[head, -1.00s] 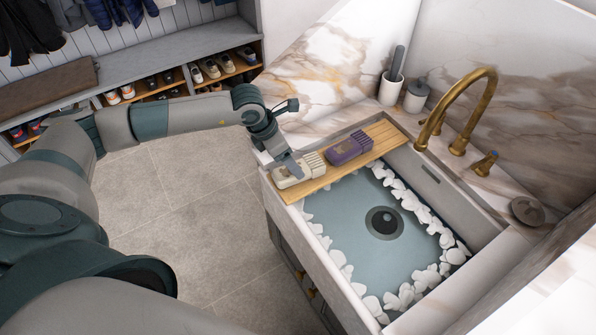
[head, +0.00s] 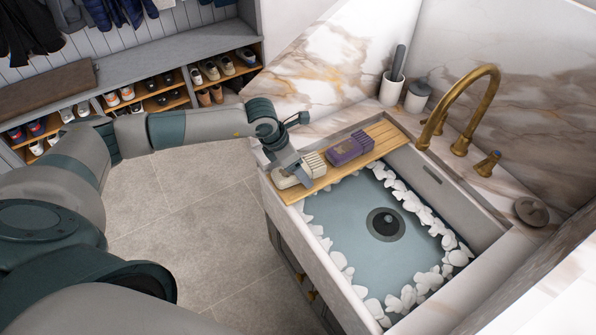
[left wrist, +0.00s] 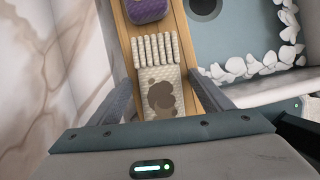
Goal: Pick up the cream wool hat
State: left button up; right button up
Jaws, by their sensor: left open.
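The cream wool hat (head: 315,163) lies on the near left end of a wooden board across the sink. In the left wrist view the hat (left wrist: 156,62) has a ribbed far end and a brown patch on its nearer part. My left gripper (head: 291,172) is over the hat in the head view and hides part of it. In the left wrist view my left gripper (left wrist: 153,84) is open, with one finger on each side of the hat. I cannot tell whether the fingers touch it. My right gripper is in neither view.
A purple knitted item (head: 350,149) lies beside the hat on the wooden board (head: 384,133). The sink basin (head: 350,215) holds white pebble-like lumps around a drain. A brass tap (head: 478,105) stands behind. A shoe bench (head: 170,58) is at the back left.

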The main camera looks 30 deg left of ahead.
aim_at(306, 165)
pick_arm(q)
jog(key=shift+c, duration=0.6)
jog(key=c, duration=1)
jog(key=shift+r+p, duration=0.3)
jog(key=shift+r, duration=0.3)
jog(key=r, duration=0.1)
jog(key=r+p, duration=0.1)
jog(key=r, duration=0.1)
jog(key=shift+d+r, duration=0.25)
jog(key=d+r, duration=0.2)
jog(key=d, duration=0.1)
jog(key=d+r+p, duration=0.1)
jog(key=d+r, duration=0.1)
jog(key=d, duration=0.2)
jog(key=w+d+r+p, duration=0.1)
jog(key=d+r, duration=0.1)
jog(key=d, duration=0.2)
jog(key=shift+d+r, duration=0.1)
jog(key=shift+r, duration=0.05)
